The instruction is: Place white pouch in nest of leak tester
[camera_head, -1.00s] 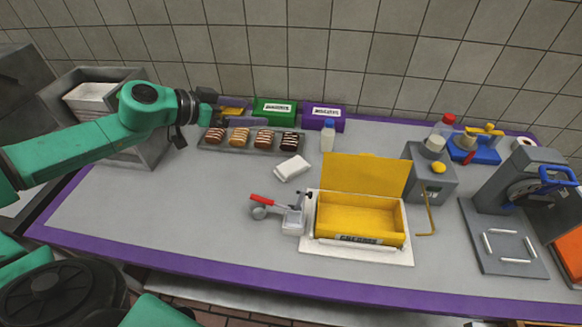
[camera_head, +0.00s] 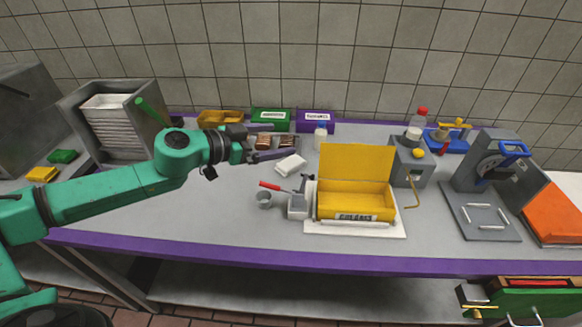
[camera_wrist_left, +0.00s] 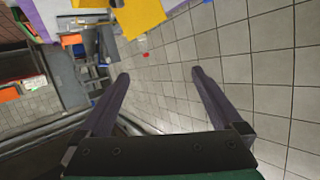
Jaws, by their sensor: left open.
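The white pouch (camera_head: 290,164) lies flat on the grey worktop (camera_head: 200,215), left of a yellow box with a raised lid (camera_head: 357,165) on a white base. A red-handled lever fitting (camera_head: 270,186) and a small grey cup (camera_head: 264,200) sit left of that box. My right gripper is not in view.
A blue-handled machine (camera_head: 490,165) and grey plate with white bars (camera_head: 480,216) are farther right. Green (camera_head: 270,119) and purple (camera_head: 314,121) boxes and a bottle (camera_head: 321,136) stand behind. The front-left worktop is clear.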

